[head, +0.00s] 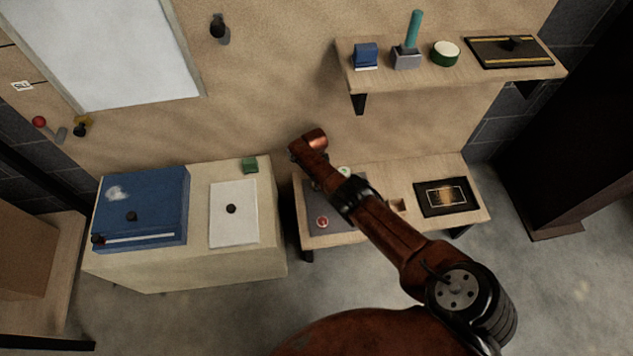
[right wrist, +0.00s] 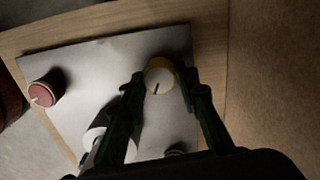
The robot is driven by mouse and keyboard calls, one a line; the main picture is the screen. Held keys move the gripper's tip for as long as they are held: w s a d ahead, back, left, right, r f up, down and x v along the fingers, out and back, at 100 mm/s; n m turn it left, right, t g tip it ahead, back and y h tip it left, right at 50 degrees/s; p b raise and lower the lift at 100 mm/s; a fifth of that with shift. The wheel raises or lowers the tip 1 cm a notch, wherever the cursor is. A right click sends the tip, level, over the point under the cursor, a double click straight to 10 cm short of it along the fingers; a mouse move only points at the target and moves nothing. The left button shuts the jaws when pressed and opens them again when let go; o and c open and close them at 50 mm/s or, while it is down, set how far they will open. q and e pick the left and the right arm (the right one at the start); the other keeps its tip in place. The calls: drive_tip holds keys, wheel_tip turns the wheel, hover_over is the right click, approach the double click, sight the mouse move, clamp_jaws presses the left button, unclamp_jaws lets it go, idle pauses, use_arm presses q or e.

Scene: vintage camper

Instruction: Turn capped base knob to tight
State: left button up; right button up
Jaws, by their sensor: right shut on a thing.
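A round knob (right wrist: 158,76) with a pale cap, a yellowish rim and a dark pointer line stands on a grey panel (right wrist: 110,65). In the right wrist view the pointer line runs from the cap's middle toward the lower left. My right gripper (right wrist: 160,77) is shut on this knob, one finger on each side of it. In the head view the grey panel (head: 345,222) lies on a low wooden table, and my right arm hides much of it. I cannot tell which label or mark means tight. My left gripper is in neither view.
A red knob (right wrist: 45,92) and a white cylinder (right wrist: 97,142) stand on the same panel. A black framed plate (head: 447,197) lies on the table's right side. A cabinet with a blue box (head: 145,205) stands left. A shelf (head: 440,80) holds small items above.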

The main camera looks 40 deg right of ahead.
drive_tip(key=m, duration=0.2)
drive_tip(key=shift+s+f+m, duration=0.1)
drive_tip(key=shift+s+m, duration=0.15)
drive_tip(key=shift+m, duration=0.15)
drive_tip(key=m, duration=0.2)
drive_tip(key=shift+m, duration=0.3)
drive_tip(key=m, duration=0.2)
drive_tip(key=shift+d+m, duration=0.1)
drive_tip(key=shift+m, duration=0.2)
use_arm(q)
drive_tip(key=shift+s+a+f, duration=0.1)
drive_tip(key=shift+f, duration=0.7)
use_arm(e)
drive_tip(key=shift+s+m, duration=0.1)
drive_tip(key=shift+m, duration=0.2)
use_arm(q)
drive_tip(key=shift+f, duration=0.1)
use_arm(e)
drive_tip(key=o, duration=0.8)
drive_tip(key=shift+c, duration=0.2)
drive_tip(key=o, duration=0.4)
drive_tip(key=shift+w, duration=0.2)
